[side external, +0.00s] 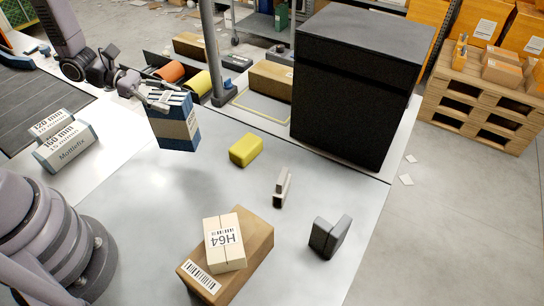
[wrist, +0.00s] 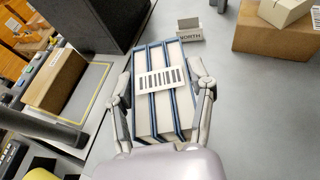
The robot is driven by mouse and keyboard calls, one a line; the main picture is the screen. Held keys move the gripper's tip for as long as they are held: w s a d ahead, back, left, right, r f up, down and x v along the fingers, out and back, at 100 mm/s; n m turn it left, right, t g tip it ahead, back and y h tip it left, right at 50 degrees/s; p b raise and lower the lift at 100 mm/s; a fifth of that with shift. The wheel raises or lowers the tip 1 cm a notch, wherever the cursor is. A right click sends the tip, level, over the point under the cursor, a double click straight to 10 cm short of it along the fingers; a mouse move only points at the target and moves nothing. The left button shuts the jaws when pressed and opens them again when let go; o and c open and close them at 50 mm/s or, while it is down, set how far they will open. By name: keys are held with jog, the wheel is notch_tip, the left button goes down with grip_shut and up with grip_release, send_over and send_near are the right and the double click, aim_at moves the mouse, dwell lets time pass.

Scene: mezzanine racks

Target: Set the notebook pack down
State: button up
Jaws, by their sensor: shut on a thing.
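The notebook pack (side external: 173,124) is a bundle of blue-covered notebooks with a pale band around it. My gripper (side external: 168,97) is shut on it from above, near its top edge. The pack hangs over the grey tabletop, with a soft shadow on the surface below it. In the wrist view the pack (wrist: 158,112) sits between the two fingers of my gripper (wrist: 160,88), its pale page edges facing the camera and a barcode label across them. Its underside is hidden in both views.
A yellow block (side external: 246,150), a small sign (side external: 282,187) reading NORTH in the wrist view, and a dark angled piece (side external: 329,237) stand on the table. A small H64 box (side external: 225,242) lies on a brown carton (side external: 253,265). A black cabinet (side external: 350,90) stands behind. Mottlefix boxes (side external: 68,146) lie left.

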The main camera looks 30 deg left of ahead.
aim_at(194, 130)
notch_tip(194, 130, down, 7)
jog(key=shift+r, duration=0.1)
dwell(0.4)
jog(key=o, duration=1.2)
jog(key=shift+o, duration=0.2)
